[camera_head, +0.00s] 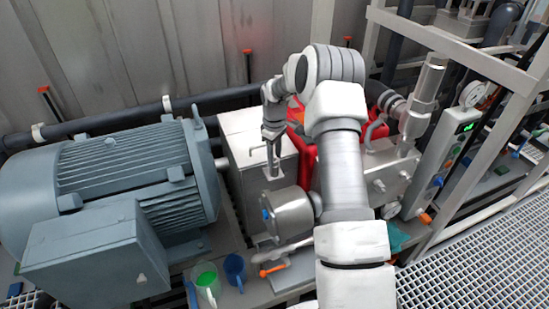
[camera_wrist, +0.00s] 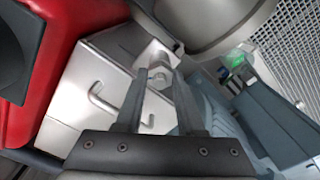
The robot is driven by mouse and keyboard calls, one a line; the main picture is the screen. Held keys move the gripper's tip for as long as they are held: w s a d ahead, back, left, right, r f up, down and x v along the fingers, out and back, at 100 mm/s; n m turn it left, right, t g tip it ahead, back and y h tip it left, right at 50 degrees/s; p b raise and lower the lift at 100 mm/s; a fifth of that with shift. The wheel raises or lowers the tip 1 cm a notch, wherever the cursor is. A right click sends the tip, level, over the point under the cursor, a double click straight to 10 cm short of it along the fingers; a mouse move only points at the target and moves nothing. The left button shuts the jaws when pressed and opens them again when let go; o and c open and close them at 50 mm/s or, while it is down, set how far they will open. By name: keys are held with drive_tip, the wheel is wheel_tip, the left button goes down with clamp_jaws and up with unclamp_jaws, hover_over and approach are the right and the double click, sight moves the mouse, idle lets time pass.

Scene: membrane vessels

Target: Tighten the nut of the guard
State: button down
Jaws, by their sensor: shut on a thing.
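The guard (camera_head: 240,135) is a pale metal box between the motor and the pump in the head view. It also shows in the wrist view (camera_wrist: 85,75) with a curved handle (camera_wrist: 100,98). My gripper (camera_head: 272,172) points down at a small tab on the guard's near side. In the wrist view, my gripper (camera_wrist: 160,80) has its dark fingers on either side of the nut (camera_wrist: 158,73), a small round metal piece on the tab. The fingers are shut on it. The nut is hidden by my gripper in the head view.
A large grey-blue motor (camera_head: 110,190) stands at left. A steel cylindrical housing (camera_head: 288,213) sits close to the gripper. Red parts (camera_head: 305,160) lie behind my arm. Green (camera_head: 206,282) and blue (camera_head: 235,268) cups stand in front. Metal grating (camera_head: 480,265) lies at right.

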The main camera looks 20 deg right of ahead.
drive_tip(key=m, duration=0.3)
drive_tip(key=shift+m+b, duration=0.3)
drive_tip(key=shift+m, duration=1.7)
drive_tip(key=c, duration=0.5)
unclamp_jaws()
wheel_tip(320, 180, up, 18)
drive_tip(key=shift+f+p, duration=0.25)
drive_tip(key=shift+p, duration=0.25)
